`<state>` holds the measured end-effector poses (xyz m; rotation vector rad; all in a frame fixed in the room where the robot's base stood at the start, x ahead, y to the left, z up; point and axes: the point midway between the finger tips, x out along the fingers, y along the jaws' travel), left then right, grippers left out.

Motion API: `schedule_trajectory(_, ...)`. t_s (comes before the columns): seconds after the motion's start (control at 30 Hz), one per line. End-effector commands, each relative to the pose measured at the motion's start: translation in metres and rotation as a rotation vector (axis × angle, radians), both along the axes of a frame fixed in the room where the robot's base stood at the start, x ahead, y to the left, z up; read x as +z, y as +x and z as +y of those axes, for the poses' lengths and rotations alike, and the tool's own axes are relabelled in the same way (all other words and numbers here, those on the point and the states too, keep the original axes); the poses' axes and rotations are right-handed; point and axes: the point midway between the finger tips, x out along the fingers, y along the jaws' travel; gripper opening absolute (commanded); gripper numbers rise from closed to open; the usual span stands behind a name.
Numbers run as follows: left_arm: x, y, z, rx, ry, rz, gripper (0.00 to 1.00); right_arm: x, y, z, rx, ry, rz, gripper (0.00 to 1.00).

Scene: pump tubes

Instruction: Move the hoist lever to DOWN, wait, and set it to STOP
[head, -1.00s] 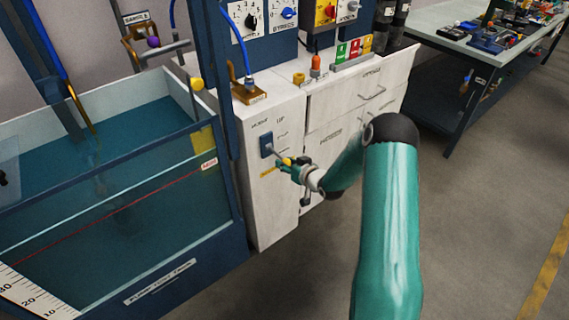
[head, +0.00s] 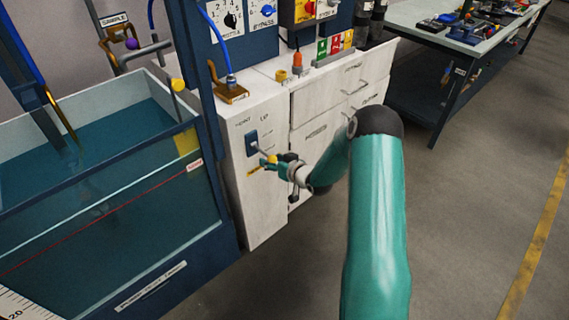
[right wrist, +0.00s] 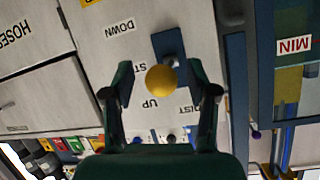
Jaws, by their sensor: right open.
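The hoist lever's blue plate (head: 252,142) is on the front of the white cabinet, left of my right gripper (head: 270,162). In the right wrist view the plate (right wrist: 168,44) carries the lever's yellow ball knob (right wrist: 161,79). The knob appears between the two spread fingers of my right gripper (right wrist: 160,92), which is open. No finger visibly touches it. The labels DOWN (right wrist: 120,27) and UP (right wrist: 153,103) show beside the lever, with STOP partly hidden by a finger. I cannot tell the exact lever position. My left gripper is not in view.
A water tank (head: 110,185) with a blue frame stands left of the white cabinet (head: 262,205). Control panels with knobs are above the cabinet. A workbench (head: 445,30) with clutter is at the back right. The floor (head: 460,200) on the right is clear.

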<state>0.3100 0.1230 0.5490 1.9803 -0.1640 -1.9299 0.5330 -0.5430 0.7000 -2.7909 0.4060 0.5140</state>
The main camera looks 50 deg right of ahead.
Motion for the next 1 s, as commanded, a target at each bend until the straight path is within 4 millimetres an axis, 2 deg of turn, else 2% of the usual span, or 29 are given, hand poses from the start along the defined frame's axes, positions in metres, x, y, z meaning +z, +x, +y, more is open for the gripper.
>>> schedule_trajectory(0.17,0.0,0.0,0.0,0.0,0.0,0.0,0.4,0.009,-0.023,0.005,-0.002,0.002,0.001,0.58)
schedule_trajectory(0.4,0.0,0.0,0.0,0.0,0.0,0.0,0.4,0.027,-0.068,0.015,-0.005,0.0,0.001,0.58)
schedule_trajectory(0.6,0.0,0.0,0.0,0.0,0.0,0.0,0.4,0.039,-0.096,0.021,-0.005,-0.001,0.0,0.58)
schedule_trajectory(0.73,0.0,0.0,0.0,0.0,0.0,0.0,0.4,0.042,-0.104,0.024,-0.004,0.0,0.001,0.58)
schedule_trajectory(1.0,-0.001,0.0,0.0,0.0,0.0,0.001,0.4,0.043,-0.106,0.025,-0.003,0.0,0.0,0.58)
